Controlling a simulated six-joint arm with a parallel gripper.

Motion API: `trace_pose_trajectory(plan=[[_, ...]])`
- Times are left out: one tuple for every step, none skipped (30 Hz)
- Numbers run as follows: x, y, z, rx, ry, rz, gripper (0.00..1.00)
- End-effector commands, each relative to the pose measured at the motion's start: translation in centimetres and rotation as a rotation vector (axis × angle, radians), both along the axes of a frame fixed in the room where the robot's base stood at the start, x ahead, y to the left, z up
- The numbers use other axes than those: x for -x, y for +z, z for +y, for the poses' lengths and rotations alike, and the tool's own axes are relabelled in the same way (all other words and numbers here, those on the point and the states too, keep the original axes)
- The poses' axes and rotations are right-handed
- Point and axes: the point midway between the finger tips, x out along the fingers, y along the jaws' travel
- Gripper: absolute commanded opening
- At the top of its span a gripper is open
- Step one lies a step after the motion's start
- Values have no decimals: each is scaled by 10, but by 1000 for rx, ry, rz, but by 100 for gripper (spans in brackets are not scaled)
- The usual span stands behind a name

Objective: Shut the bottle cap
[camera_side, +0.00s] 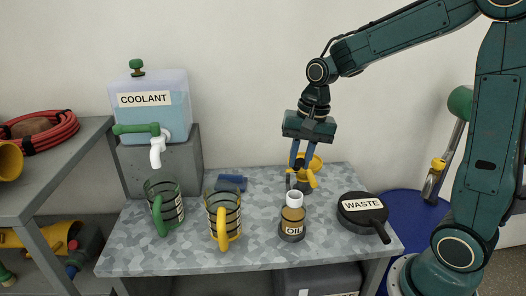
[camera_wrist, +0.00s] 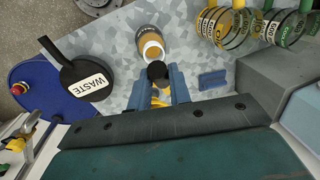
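The oil bottle (camera_side: 292,222) stands upright on the table, with an amber body, a white neck and an OIL label. In the wrist view the bottle (camera_wrist: 150,45) shows its open mouth.
A black WASTE pan (camera_side: 361,208) lies to the right. A yellow-handled jug (camera_side: 224,228) and a green-handled jug (camera_side: 159,221) stand left. A blue block (camera_side: 231,183) lies behind them. The coolant tank (camera_side: 152,98) is back left.

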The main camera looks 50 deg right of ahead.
Motion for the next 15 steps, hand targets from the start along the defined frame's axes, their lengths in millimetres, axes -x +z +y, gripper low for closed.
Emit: trace_pose_trajectory(plan=[[0,0,0,0,0,0,0],[0,0,0,0,0,0,0],[0,0,0,0,0,0,0],[0,0,0,0,0,0,0],[0,0,0,1,0,-1,0],[0,0,1,2,0,-2,0],[1,-1,1,4,0,-5,0],[1,-1,1,7,-1,-7,0],[2,-2,3,12,-1,-13,0],[2,-3,4,16,-1,-18,0],[3,-4,5,22,0,-24,0],[4,-6,6,31,0,-34,0],[5,-8,8,39,-1,-41,0],[6,-10,9,48,-1,-51,0],[8,-12,10,59,1,-62,0]])
